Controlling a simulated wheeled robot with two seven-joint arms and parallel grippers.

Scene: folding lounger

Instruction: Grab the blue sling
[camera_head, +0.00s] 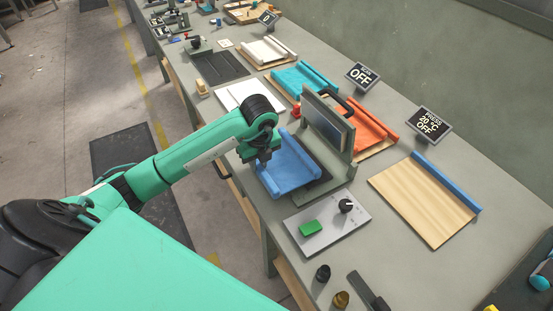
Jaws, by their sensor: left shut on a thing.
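The gripper's own arm partly hides the sling's far left side and the fingertips are small in the view. My right gripper is not in view.
The press's upright panel and black handle (336,101) stand just right of the sling. Orange (370,127) and light blue (303,78) slings and a wooden board (422,203) lie around.

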